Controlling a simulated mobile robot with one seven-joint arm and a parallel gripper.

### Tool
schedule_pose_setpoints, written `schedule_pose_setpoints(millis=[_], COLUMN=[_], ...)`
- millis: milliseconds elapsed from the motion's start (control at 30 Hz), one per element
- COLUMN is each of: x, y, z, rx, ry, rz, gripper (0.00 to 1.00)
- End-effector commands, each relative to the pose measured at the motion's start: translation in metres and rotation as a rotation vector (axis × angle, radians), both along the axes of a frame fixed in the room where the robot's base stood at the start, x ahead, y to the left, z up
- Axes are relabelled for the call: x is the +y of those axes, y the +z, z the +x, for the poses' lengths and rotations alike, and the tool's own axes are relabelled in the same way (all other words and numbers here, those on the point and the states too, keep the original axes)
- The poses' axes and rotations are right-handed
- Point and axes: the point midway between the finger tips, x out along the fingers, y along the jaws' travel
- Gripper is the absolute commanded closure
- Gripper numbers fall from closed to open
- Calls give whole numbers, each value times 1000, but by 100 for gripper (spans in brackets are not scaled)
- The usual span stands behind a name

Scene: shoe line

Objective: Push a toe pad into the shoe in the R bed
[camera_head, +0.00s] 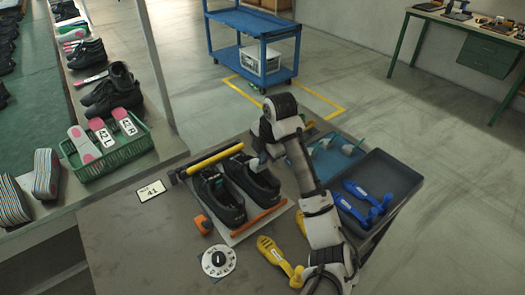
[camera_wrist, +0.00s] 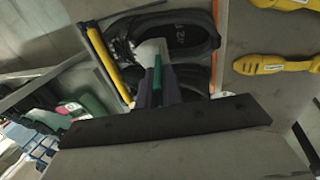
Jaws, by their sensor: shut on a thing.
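Two black shoes stand side by side in the beds on the bench, the left shoe (camera_head: 219,194) and the right shoe (camera_head: 254,180). Bed letters are not legible. My gripper (camera_head: 260,163) is over the right shoe. In the wrist view my gripper (camera_wrist: 157,88) points at the shoes, shut on a pale toe pad (camera_wrist: 150,48) with its outer end showing beyond the fingers. The pad overlaps the opening of the upper shoe (camera_wrist: 192,38); whether it touches the shoe I cannot tell. The fingers hide part of the lower shoe.
A yellow bar (camera_head: 214,159) and an orange bar (camera_head: 260,217) bound the shoes. An orange tool (camera_head: 203,224), a white dial (camera_head: 218,261) and a yellow shoe form (camera_head: 277,255) lie nearby. A dark tray (camera_head: 392,170) holds blue forms. A green basket (camera_head: 115,153) stands left.

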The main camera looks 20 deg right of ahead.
Motion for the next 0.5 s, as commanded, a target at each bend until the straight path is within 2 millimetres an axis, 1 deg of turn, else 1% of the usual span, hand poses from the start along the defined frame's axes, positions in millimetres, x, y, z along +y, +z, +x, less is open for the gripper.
schedule_pose_setpoints(millis=[500], x=[0], y=[-37], z=[0], rx=[1], ry=[-1], rz=[1], gripper=[100])
